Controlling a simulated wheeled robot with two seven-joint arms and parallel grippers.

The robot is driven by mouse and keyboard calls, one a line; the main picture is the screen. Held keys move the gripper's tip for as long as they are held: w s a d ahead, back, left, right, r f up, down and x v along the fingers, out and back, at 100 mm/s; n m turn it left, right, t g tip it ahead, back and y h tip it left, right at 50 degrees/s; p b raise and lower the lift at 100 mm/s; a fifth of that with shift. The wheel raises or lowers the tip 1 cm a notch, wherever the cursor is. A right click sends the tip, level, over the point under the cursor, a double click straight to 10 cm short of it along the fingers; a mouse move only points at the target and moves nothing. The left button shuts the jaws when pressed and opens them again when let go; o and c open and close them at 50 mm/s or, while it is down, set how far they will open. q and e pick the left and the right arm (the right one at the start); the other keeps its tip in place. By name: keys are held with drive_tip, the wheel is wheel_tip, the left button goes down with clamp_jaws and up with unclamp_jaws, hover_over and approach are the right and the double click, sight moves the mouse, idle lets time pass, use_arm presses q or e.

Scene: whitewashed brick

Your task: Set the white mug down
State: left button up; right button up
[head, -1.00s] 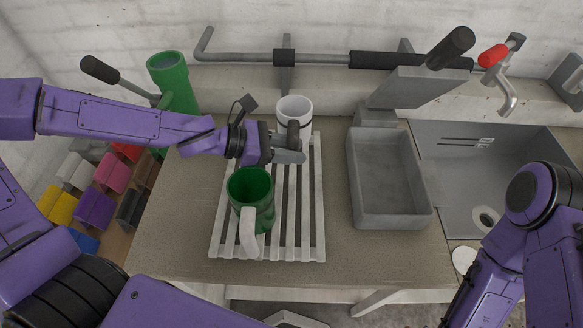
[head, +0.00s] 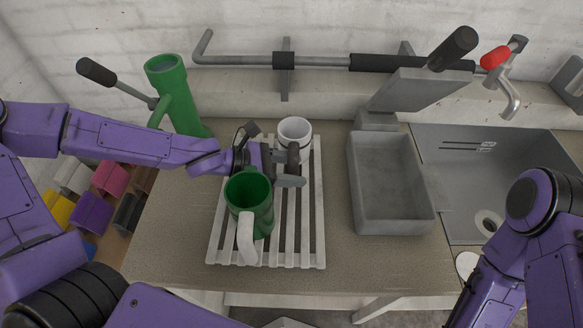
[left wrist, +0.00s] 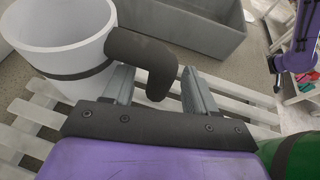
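The white mug (head: 294,128), with a dark band and a dark hooked handle, stands upright at the back of the white slatted rack (head: 307,250). It also shows at the upper left of the left wrist view (left wrist: 62,38). My left gripper (head: 290,166) is just in front of the mug at the handle. In the left wrist view its two fingers (left wrist: 158,90) are apart, with the handle (left wrist: 146,52) between them and small gaps on both sides. My right gripper is out of view.
A green mug (head: 249,198) with a white handle stands on the rack close in front of my left gripper. A grey tray (head: 425,205) lies right of the rack, then the sink (head: 520,155). A green tube-shaped stand (head: 178,100) is at the back left.

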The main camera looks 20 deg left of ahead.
use_arm(q)
drive_tip(key=shift+a+f+b, duration=0.1)
drive_tip(key=shift+f+b, duration=0.05)
drive_tip(key=shift+b, duration=0.15)
drive_tip(key=p+v, duration=0.3)
drive_tip(key=v, duration=0.6)
drive_tip(key=shift+s+p, duration=0.1)
drive_tip(key=shift+p, duration=0.3)
drive_tip(key=shift+s+a, duration=0.25)
drive_tip(key=shift+a, duration=0.35)
